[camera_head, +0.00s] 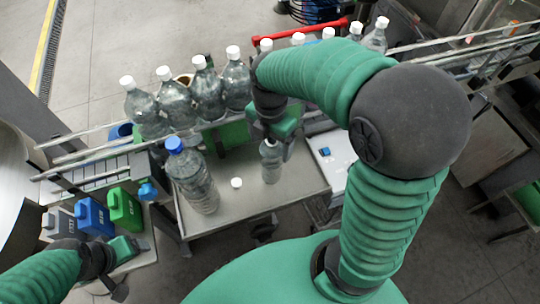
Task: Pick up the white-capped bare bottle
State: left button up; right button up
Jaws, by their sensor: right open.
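A small clear bottle (271,166) with no visible label stands upright on the metal table (250,205). My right gripper (274,143) is open and points down at its top, with the fingers around or just beside the neck; I cannot tell whether they touch. The gripper covers part of the bottle's top, so its cap is not clear. A larger blue-capped bottle (195,182) stands to its left. A small white cap-like piece (236,183) lies between them. My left gripper (120,287) is low at the left, away from the bottles, its jaws unclear.
Several white-capped bottles (174,100) stand on the railed conveyor behind the table, with more (375,38) at the right. Green (124,208) and blue (93,215) containers stand at the lower left. A pale panel with a blue button (324,152) is right of the bottle.

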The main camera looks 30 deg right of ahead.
jog(key=shift+s+f, duration=0.45)
jog(key=shift+f, duration=0.3)
jog(key=shift+w+f, duration=0.1)
jog(key=shift+w, duration=0.15)
jog(key=c, duration=0.7)
grip_shut()
